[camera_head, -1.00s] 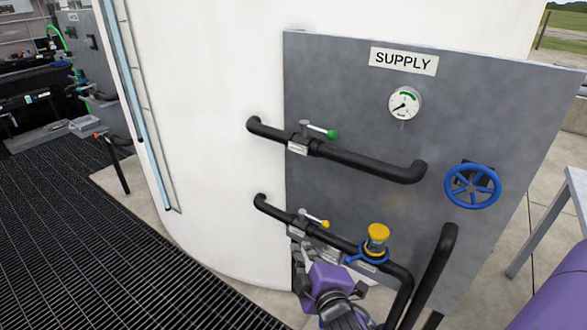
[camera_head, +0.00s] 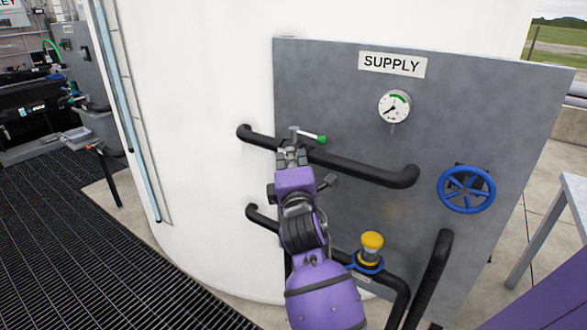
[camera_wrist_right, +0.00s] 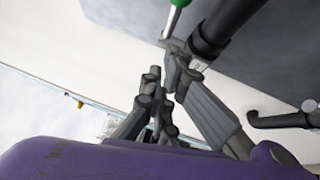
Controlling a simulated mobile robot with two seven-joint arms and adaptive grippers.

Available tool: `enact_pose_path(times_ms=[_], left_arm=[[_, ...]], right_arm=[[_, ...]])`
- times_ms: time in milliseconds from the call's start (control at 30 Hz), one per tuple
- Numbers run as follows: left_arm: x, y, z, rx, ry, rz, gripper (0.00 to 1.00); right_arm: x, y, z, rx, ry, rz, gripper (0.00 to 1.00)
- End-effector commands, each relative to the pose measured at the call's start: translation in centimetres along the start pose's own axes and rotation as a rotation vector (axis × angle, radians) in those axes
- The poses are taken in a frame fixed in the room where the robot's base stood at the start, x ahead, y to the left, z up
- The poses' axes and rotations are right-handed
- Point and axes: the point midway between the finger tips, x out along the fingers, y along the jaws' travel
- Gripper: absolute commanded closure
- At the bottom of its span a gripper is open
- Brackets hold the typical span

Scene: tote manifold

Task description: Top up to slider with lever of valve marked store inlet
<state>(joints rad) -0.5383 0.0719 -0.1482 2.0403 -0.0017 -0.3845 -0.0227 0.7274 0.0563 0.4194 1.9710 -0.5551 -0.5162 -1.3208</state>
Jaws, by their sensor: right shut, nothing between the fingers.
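The upper black pipe (camera_head: 365,170) on the grey SUPPLY panel carries a valve with a green-tipped lever (camera_head: 320,139), which points right, roughly along the pipe. The lever also shows at the top of the wrist view (camera_wrist_right: 176,14). My right gripper (camera_head: 291,155) is shut and empty, at this valve just below the lever; I cannot tell whether it touches. It hides the valve's label, so no store inlet marking is readable. A pale blue vertical sight tube (camera_head: 126,110) runs up the white tank (camera_head: 200,120); no slider is discernible on it. My left gripper is not in view.
A pressure gauge (camera_head: 394,106) and a blue handwheel (camera_head: 466,189) are on the panel. A grated floor (camera_head: 80,240) lies open at left.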

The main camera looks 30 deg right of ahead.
Motion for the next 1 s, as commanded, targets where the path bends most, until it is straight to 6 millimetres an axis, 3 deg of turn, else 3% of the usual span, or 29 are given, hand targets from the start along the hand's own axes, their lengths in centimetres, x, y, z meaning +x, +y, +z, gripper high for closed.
enact_pose_path(times_ms=[100,300,733,1000], left_arm=[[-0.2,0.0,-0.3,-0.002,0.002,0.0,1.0],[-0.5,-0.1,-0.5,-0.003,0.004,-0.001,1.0],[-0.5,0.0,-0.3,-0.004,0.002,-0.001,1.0],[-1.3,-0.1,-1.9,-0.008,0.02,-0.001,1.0]], right_arm=[[1.8,0.2,1.2,-0.002,-0.002,0.001,1.0],[3.2,0.1,2.5,0.0,0.0,0.001,1.0],[3.4,0.0,2.9,0.0,0.001,0.0,1.0],[4.3,0.1,4.6,0.0,-0.001,0.003,1.0]])
